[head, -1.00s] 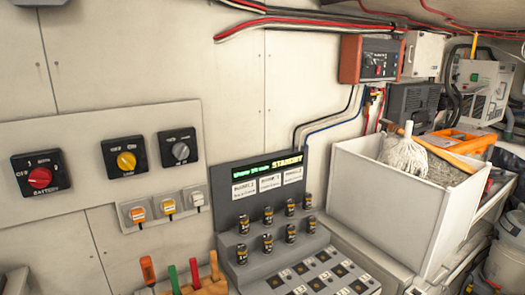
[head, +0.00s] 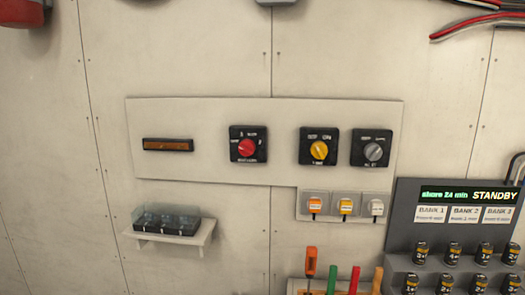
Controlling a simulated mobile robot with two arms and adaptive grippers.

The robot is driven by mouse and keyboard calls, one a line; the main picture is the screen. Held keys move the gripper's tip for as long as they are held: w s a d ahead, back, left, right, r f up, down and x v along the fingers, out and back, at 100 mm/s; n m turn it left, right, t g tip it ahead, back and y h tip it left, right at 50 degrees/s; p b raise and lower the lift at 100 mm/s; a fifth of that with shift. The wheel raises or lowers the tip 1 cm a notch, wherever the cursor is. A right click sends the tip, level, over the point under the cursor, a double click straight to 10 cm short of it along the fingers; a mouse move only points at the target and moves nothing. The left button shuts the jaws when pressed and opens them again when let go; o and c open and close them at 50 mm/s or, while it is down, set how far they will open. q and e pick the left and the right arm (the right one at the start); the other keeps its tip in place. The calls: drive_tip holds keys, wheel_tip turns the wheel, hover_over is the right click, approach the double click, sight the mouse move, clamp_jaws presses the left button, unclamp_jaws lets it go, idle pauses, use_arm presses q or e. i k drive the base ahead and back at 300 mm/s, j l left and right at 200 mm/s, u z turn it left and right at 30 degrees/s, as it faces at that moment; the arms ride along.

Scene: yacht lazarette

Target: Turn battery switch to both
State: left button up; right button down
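The battery switch is a black square plate with a red round knob (head: 247,149), on a pale panel (head: 210,120) on the wall near the middle of the head view. Its small lettering is too blurred to read, and I cannot tell for sure which position the knob points to. To its right are a similar switch with a yellow knob (head: 319,150) and one with a grey knob (head: 373,151). Neither of my grippers shows in the head view.
Three small breakers (head: 345,206) sit below the switches, above a rack of coloured-handled tools (head: 335,280). A grey console (head: 455,235) with a STANDBY display and rows of cylinders stands at right. A small shelf (head: 170,238) with a clear-lidded box (head: 165,221) juts out at lower left.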

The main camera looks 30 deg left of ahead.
sight(247, 148)
drive_tip(key=u, duration=1.1)
